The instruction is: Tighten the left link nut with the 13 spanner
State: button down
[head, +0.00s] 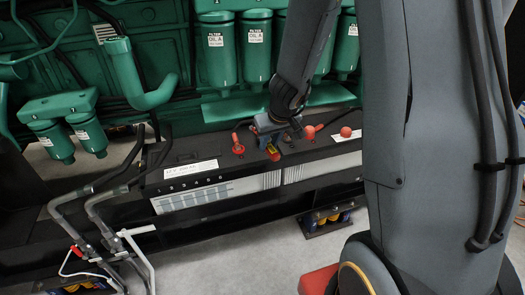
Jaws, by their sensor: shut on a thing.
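My gripper (272,132) reaches down over the tops of two dark batteries, near where they meet. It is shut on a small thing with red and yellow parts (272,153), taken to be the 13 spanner. Its open end and any size mark are too small to make out. The left battery (205,180) has a red terminal cap (238,149) left of my gripper. The right battery (320,160) has red caps (309,132) right of it. The left link nut cannot be made out; my gripper and the held thing cover that area.
Green filters (215,55) hang on the green engine close behind the batteries. Grey pipes and cables (100,215) stand at the left. My own arm hides the right side. Bare grey floor (220,260) lies in front.

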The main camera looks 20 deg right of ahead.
jog(key=w+a+f+n+b, duration=0.1)
jog(key=w+a+f+b, duration=0.2)
jog(key=f+b, duration=0.5)
jog(key=shift+w+a+f, duration=0.25)
jog(key=shift+w+f, duration=0.25)
jog(key=shift+s, duration=0.15)
dwell(0.5)
jog(key=shift+f+b, duration=0.75)
jog(key=shift+b, duration=0.5)
